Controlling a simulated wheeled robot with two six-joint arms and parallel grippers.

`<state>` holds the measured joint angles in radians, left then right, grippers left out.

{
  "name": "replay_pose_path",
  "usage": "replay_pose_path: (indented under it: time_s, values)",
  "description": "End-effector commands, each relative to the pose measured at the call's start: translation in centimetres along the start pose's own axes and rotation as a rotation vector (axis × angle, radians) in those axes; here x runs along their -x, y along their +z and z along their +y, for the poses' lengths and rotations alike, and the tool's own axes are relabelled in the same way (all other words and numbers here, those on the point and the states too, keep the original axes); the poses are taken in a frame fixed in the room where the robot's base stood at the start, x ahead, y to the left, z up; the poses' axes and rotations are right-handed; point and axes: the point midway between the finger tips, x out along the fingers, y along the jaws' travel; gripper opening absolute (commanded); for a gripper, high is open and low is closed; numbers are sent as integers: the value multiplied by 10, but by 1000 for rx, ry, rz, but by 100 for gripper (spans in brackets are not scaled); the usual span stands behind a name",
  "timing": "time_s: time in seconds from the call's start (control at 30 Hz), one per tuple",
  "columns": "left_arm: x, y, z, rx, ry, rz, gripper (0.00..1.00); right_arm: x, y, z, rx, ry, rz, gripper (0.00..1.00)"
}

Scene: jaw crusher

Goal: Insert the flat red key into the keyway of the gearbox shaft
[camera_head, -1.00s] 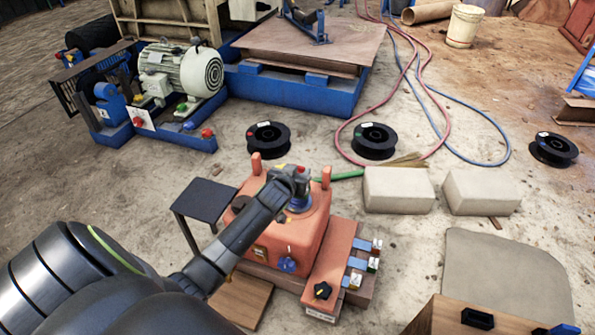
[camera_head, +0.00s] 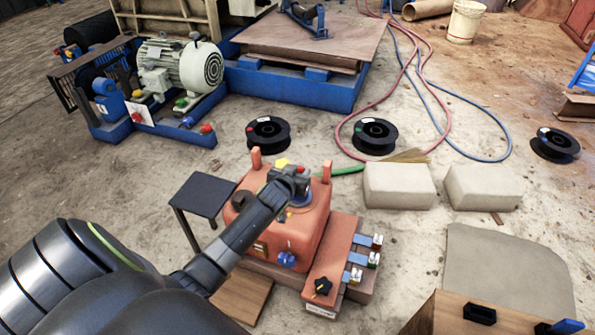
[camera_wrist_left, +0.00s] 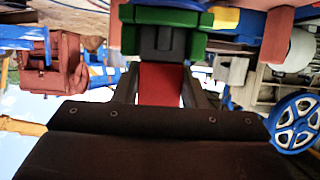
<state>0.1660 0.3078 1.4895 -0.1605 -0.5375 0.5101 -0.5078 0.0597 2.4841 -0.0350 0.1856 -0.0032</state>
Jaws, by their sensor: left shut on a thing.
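The orange-red gearbox (camera_head: 308,238) stands on a low base in the middle of the head view. My left gripper (camera_head: 297,180) is over its top, and its arm covers much of the front. A round blue-grey part (camera_head: 300,199) shows on the gearbox top just below the gripper. In the left wrist view, the flat red key (camera_wrist_left: 160,84) sits between the dark fingers of my shut gripper. The key's far end meets a dark grey and green block (camera_wrist_left: 165,35); I cannot tell whether they touch. The keyway is not clearly visible. My right gripper is not in view.
A small dark stand (camera_head: 204,194) is left of the gearbox. A red control box (camera_head: 335,262) with a black knob and blue switches adjoins its right side. Two pale blocks (camera_head: 399,187) and black spools (camera_head: 374,137) lie beyond. A wooden box (camera_head: 450,315) is at front right.

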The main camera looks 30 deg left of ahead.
Motion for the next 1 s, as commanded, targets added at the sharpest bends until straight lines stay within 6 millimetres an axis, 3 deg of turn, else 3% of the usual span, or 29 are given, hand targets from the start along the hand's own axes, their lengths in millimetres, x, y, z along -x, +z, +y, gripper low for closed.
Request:
replay_pose_path:
  time_s: [0.47,0.5,0.67,1.0]
  values:
    - [-2,5,0,0,1,1,10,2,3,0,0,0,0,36]
    - [-2,5,0,0,1,1,39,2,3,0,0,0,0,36]
    - [-2,6,0,0,0,0,60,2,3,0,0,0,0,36]
    - [0,6,0,0,0,-1,63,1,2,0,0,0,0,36]
